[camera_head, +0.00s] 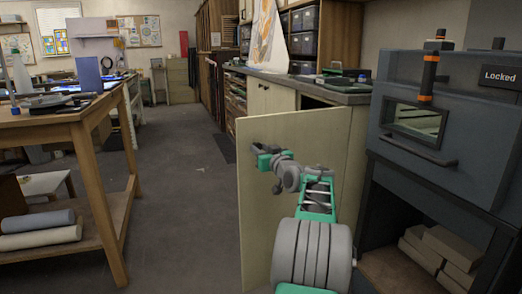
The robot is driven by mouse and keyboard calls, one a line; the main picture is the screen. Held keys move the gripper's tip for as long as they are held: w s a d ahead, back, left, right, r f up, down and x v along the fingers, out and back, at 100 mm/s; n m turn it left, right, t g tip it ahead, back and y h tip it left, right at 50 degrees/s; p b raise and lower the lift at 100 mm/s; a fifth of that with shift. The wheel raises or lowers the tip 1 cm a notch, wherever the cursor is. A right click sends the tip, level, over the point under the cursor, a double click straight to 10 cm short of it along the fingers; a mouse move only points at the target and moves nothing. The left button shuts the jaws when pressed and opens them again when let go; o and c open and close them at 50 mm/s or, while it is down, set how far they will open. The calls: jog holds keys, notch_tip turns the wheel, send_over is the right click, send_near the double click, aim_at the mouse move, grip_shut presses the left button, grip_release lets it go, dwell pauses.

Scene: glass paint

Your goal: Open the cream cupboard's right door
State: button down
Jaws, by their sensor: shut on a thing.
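The cream cupboard (272,97) stands under a grey worktop to the right of centre. Its right door (262,215) is swung well out toward me, and a dark gap (314,102) shows behind it below the worktop. My green and grey arm reaches in from the bottom right across the door's face. My gripper (262,154) is at the door's upper left, near its free edge, shut on the door's handle. The handle itself is mostly hidden by the fingers.
A dark grey kiln-like unit (443,130) marked "Locked" stands close on the right, with blocks (440,252) on its lower shelf. A wooden workbench (62,118) is on the left. The grey floor (185,200) between is clear.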

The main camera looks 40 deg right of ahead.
jog(key=shift+s, duration=0.1)
jog(key=c, duration=1)
grip_release()
jog(key=shift+c, duration=0.2)
jog(key=shift+s, duration=0.25)
jog(key=p+v, duration=0.1)
jog(key=v, duration=0.6)
jog(key=shift+s, duration=0.25)
jog(key=shift+a, duration=0.1)
